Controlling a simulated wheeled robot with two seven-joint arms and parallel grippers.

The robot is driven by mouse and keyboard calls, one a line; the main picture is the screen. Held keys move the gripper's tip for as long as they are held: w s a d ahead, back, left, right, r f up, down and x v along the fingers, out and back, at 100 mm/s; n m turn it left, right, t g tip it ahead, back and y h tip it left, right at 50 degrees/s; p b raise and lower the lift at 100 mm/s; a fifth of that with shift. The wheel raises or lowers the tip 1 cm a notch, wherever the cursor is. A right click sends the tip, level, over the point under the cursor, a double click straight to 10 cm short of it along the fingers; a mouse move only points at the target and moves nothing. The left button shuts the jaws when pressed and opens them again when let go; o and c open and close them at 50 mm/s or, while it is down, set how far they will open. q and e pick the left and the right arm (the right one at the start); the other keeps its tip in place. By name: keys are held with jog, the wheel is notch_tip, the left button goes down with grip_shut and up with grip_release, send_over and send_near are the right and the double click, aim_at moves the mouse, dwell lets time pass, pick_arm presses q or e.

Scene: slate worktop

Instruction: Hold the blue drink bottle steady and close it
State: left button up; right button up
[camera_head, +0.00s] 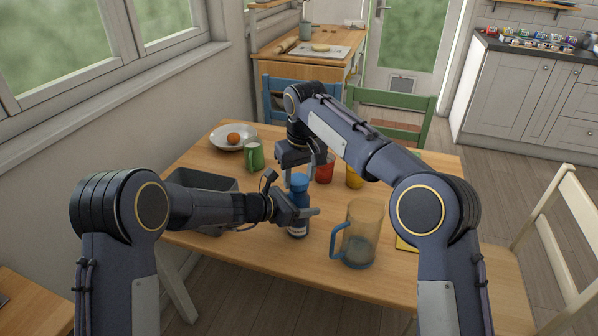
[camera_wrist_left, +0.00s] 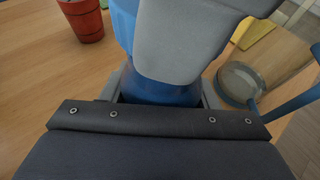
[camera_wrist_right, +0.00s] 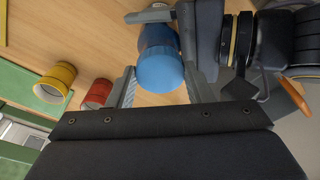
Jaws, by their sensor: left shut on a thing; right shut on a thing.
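The blue drink bottle (camera_head: 298,222) stands upright on the wooden table, with its blue lid (camera_head: 298,183) at the top. My left gripper (camera_head: 300,212) is shut around the bottle's body from the left. The bottle (camera_wrist_left: 165,88) shows between its fingers in the left wrist view, partly behind a large grey shape. My right gripper (camera_head: 300,168) points down from above and is shut on the lid; the right wrist view shows the lid (camera_wrist_right: 161,70) between its fingers. Whether the lid sits fully down on the bottle cannot be told.
A clear jug (camera_head: 362,235) with a blue handle stands right of the bottle. A dark grey bin (camera_head: 205,180) is left, partly behind my left arm. A green mug (camera_head: 254,156), a plate (camera_head: 222,142) with an orange fruit, a red cup (camera_head: 325,168) and a yellow cup (camera_head: 354,176) stand behind.

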jog(key=shift+f, duration=0.45)
jog(key=shift+f, duration=0.55)
pick_arm(q)
grip_shut()
pick_arm(e)
jog(key=o, duration=0.9)
jog(key=shift+o, duration=0.2)
jog(key=shift+a+r, duration=0.1)
jog(key=shift+r, duration=2.2)
